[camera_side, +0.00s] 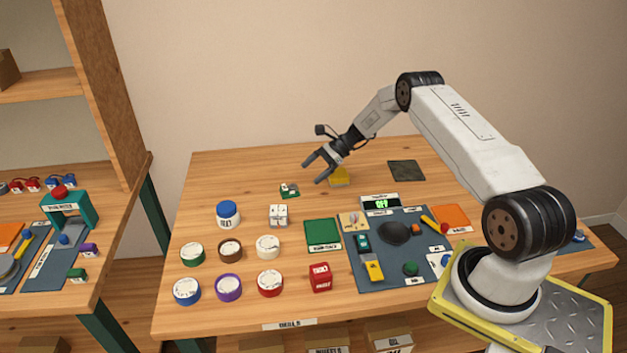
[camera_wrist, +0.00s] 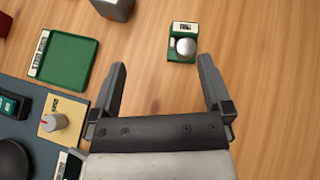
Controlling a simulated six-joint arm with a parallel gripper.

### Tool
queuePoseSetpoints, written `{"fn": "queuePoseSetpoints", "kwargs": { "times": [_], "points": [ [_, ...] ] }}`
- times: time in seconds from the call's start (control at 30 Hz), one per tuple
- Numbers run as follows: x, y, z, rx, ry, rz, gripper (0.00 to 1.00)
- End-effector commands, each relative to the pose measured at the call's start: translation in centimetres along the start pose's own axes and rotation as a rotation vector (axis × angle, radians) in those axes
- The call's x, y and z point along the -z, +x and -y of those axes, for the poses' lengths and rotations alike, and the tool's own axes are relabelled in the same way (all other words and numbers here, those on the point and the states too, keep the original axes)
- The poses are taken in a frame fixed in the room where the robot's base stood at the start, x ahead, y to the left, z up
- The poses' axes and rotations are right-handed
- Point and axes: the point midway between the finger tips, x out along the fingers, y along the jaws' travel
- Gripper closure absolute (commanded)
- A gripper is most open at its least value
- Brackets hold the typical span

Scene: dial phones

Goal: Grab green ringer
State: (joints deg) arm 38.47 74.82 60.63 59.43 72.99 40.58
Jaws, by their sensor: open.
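The green ringer (camera_side: 289,190) is a small green block with a silver dome and a white label. It sits on the wooden table toward the back left. It also shows in the wrist view (camera_wrist: 182,42), just beyond my fingertips and nearer the right finger's line. My gripper (camera_side: 311,174) is open and empty, above the table and slightly right of the ringer in the side view. In the wrist view my gripper (camera_wrist: 162,65) has its two fingers wide apart, with bare wood between them. Nothing touches the ringer.
A green pad (camera_side: 323,234) and a blue-grey panel (camera_side: 375,284) with controls lie nearer. Wood around the ringer is clear.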

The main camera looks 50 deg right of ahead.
Motion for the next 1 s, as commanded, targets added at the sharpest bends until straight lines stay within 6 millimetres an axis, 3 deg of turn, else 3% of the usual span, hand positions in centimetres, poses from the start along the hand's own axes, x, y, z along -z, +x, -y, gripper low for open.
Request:
{"fn": "queuePoseSetpoints", "kwargs": {
  "times": [0.1, 0.23, 0.57, 0.77, 1.0],
  "points": [
    [2.2, -0.9, 0.7, 0.052, 0.074, 0.079, 0.00],
    [3.5, -1.7, 1.1, 0.089, 0.125, 0.143, 0.00],
    [4.3, -2.3, 1.4, 0.112, 0.155, 0.186, 0.00],
    [4.1, -1.4, 1.4, 0.109, 0.154, 0.185, 0.00],
    [3.5, 1.6, 1.8, 0.108, 0.153, 0.185, 0.00]
  ]
}}
